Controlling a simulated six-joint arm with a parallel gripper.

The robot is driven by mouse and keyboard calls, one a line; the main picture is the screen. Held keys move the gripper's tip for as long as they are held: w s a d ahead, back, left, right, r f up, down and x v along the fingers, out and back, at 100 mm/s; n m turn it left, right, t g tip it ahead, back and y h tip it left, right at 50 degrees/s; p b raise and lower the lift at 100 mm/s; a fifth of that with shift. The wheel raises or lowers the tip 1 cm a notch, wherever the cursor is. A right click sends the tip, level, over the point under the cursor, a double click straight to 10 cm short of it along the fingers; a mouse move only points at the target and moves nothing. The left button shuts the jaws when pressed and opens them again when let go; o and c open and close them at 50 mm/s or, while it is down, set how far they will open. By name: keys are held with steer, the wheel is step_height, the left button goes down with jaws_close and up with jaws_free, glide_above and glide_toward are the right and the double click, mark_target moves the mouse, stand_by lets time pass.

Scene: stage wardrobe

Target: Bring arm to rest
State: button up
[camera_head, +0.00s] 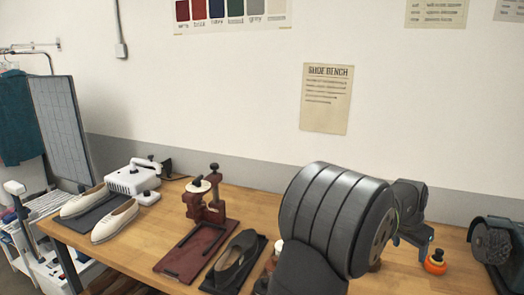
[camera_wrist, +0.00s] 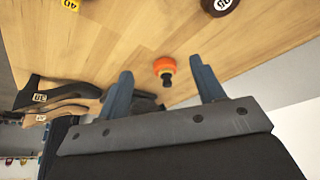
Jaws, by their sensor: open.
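My gripper (camera_wrist: 164,84) shows in the wrist view as two blue fingers spread wide apart. Nothing is held between them. Beyond the gap, a small orange and black knob-like piece (camera_wrist: 165,67) sits on the wooden bench, apart from the fingers. In the head view my gripper (camera_head: 412,240) is partly hidden behind my own large grey arm links, over the right part of the bench (camera_head: 160,235). The orange piece (camera_head: 435,262) is just beside it there.
White shoes (camera_head: 115,220) on a dark mat, a red shoe press (camera_head: 205,205) and a dark shoe (camera_head: 238,258) on a tray stand left of my arm. A dark brush-like object (camera_head: 492,245) is at the right.

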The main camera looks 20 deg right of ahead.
steer(key=w+a+f+m, duration=0.1)
steer(key=a, duration=1)
steer(key=shift+a, duration=0.3)
